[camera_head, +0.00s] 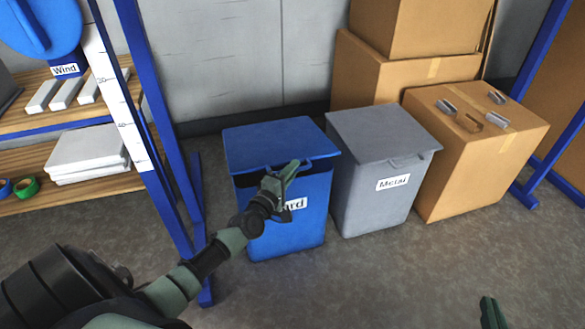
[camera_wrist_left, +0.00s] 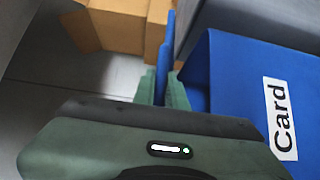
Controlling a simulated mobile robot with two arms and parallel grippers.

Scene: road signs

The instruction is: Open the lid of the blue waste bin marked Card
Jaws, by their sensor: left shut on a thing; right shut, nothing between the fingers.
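The blue bin (camera_head: 312,226) stands on the floor, its white Card label (camera_head: 297,203) partly hidden behind my left gripper. Its blue lid (camera_head: 275,143) is tilted slightly up at the front, with a dark gap between lid and bin. My left gripper (camera_head: 291,168) is at the lid's front edge, shut on its handle. In the left wrist view, the fingers (camera_wrist_left: 163,88) close on a thin blue piece (camera_wrist_left: 168,45), and the Card label (camera_wrist_left: 281,118) shows on the right. My right gripper (camera_head: 491,312) shows only as a green tip at the bottom right; it is shut.
A grey bin (camera_head: 374,190) marked Metal stands close to the right, its lid down. Cardboard boxes (camera_head: 480,150) stand beyond it. A blue-framed shelf (camera_head: 152,120) is close on the left. The floor in front (camera_head: 390,280) is clear.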

